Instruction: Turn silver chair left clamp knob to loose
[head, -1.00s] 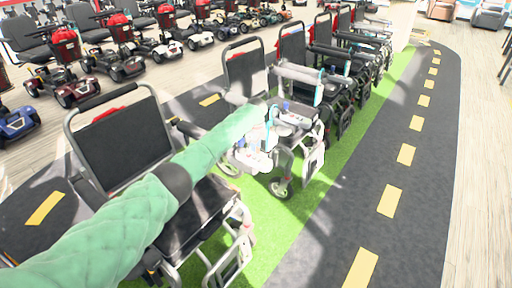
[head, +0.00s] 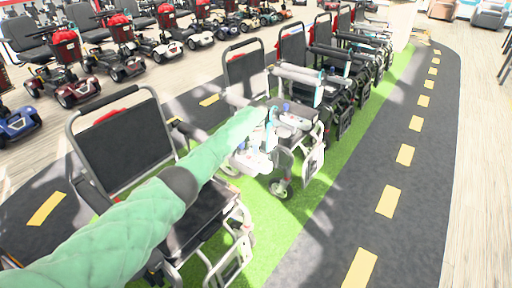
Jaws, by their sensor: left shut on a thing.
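The silver chair (head: 245,72) is a wheelchair with a black back and a silver frame, second from the front in the row. My left arm, in a green padded sleeve, reaches across the nearest wheelchair to its seat area. My left gripper (head: 268,118) is at the near side of the silver chair, among white and light blue parts. It is shut on a small part there, at the left clamp knob. The knob itself is hidden by the gripper and too small to make out, so its turn position cannot be told. My right gripper is not in view.
A nearer black wheelchair (head: 122,140) stands under my left arm. More wheelchairs (head: 342,50) line the green strip behind the silver chair. Mobility scooters (head: 115,55) stand at upper left. The dark path (head: 375,170) with yellow dashes on the right is clear.

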